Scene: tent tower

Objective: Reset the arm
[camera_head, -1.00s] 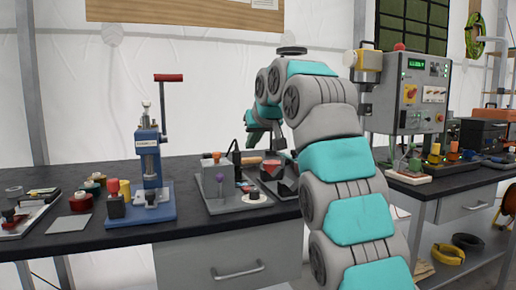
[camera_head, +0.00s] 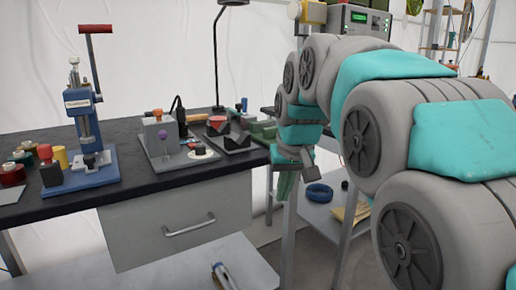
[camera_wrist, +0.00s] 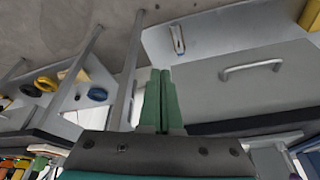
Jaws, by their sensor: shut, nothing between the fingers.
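My arm fills the right side of the head view, with grey links and teal bands, and bends down to my gripper (camera_head: 284,187). The gripper hangs in front of the gap at the right end of the black bench, below the level of its top. In the wrist view my gripper (camera_wrist: 160,75) shows two green fingers side by side, shut, with nothing between them. The fingers appear clear of the bench.
The black bench (camera_head: 62,207) bears a blue press (camera_head: 86,120) and a grey fixture (camera_head: 162,145) with a purple knob. A drawer (camera_head: 185,220) is shut beneath. A lower shelf (camera_head: 250,268) holds a small tool. A blue coil (camera_head: 318,192) lies on another shelf.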

